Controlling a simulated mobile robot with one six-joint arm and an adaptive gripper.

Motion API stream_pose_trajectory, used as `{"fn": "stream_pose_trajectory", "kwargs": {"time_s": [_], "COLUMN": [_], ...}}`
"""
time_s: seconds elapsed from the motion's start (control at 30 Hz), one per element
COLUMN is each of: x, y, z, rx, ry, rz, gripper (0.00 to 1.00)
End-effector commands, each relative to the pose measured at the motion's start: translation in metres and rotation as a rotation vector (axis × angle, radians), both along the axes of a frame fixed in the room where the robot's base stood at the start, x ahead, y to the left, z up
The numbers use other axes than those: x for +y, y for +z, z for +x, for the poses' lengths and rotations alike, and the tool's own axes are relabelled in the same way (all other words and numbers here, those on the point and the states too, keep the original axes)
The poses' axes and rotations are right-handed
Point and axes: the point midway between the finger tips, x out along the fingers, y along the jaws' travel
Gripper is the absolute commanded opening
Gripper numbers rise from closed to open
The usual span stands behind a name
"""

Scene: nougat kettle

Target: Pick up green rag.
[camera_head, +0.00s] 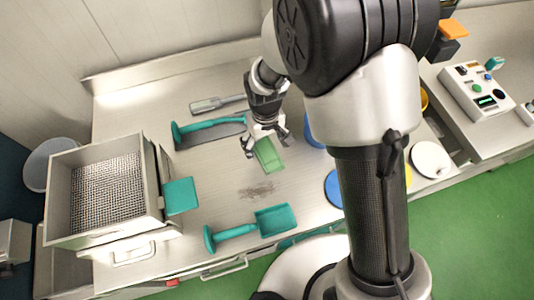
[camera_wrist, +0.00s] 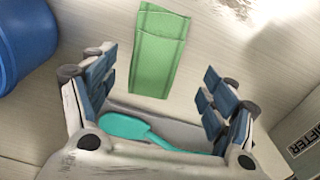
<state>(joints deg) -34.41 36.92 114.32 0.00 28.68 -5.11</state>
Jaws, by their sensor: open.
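The green rag (camera_head: 268,157) lies flat on the steel worktop, a folded rectangle. In the wrist view the green rag (camera_wrist: 158,50) shows whole at upper middle, beyond my fingertips. My gripper (camera_head: 266,138) is above the worktop, just at the rag's far end in the head view. In the wrist view my gripper (camera_wrist: 152,82) has its fingers wide apart with nothing between them. I cannot tell the exact height of the fingers above the rag.
A teal-handled tool (camera_head: 208,125) and a grey-handled one (camera_head: 212,104) lie behind and left. A teal scoop (camera_head: 272,220) lies in front. A steel sieve box (camera_head: 160,225) stands left. A blue container (camera_wrist: 25,40) stands close beside my gripper. A dark smudge (camera_head: 257,190) marks bare worktop.

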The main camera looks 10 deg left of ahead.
Motion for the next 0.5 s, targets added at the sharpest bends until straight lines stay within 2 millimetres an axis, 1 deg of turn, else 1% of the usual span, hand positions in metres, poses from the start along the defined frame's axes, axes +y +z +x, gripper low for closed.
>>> {"fn": "stream_pose_trajectory", "kwargs": {"time_s": [0.2,0.3,0.37,0.5], "x": [-0.004,-0.003,-0.003,-0.003], "y": [-0.032,-0.045,-0.049,-0.049], "z": [0.006,0.005,0.005,0.006], "rx": [0.003,0.003,0.002,0.001], "ry": [-0.001,0.000,0.000,0.000], "rz": [-0.003,-0.003,-0.002,-0.001], "gripper": [0.78,0.78,0.78,0.78]}}
